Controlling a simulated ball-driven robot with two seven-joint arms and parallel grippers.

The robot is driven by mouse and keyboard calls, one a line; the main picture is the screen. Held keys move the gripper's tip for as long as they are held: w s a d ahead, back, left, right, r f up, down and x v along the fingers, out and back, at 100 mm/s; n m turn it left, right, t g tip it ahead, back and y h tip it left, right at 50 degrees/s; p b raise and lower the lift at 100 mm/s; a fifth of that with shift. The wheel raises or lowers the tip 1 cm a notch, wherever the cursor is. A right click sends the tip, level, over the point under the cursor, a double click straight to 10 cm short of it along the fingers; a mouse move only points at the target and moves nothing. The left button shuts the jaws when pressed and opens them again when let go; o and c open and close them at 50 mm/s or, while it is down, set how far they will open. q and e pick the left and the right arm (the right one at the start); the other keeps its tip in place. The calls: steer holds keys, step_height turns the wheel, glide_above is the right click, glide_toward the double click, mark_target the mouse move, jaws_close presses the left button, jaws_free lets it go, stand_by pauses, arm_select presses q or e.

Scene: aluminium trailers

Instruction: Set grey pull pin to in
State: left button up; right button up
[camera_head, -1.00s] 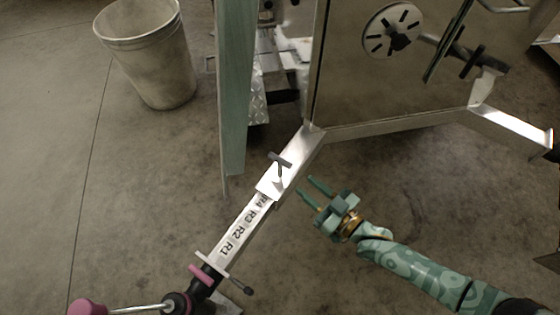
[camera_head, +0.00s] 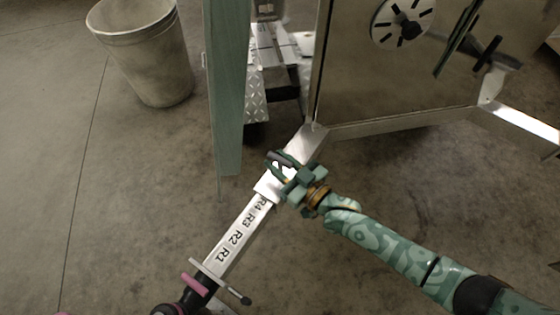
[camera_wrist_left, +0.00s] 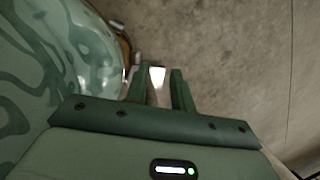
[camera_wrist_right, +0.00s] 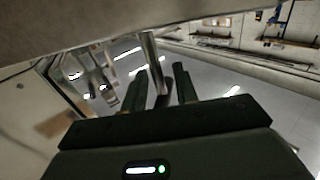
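The grey pull pin (camera_head: 273,156), with a dark bar handle, sits on the silver tongue (camera_head: 236,230) of the trailer, just above the R4 label. My right gripper (camera_head: 280,165) is at the pin, coming from the right and partly covering it. In the right wrist view the two fingers (camera_wrist_right: 161,86) stand apart with the metal pin (camera_wrist_right: 151,62) between them; contact is not clear. The left gripper is outside the head view. In the left wrist view it (camera_wrist_left: 159,88) is open, with nothing held between its fingers.
A teal post (camera_head: 224,100) stands left of the tongue. A grey bin (camera_head: 150,60) stands at the upper left. The trailer's large panel (camera_head: 365,90) rises behind the pin. A clamp with a pink part (camera_head: 193,284) is at the tongue's lower end.

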jaws_close()
arm_select(q)
steer(key=shift+f, duration=0.1)
arm_select(e)
steer(key=shift+f, duration=0.1)
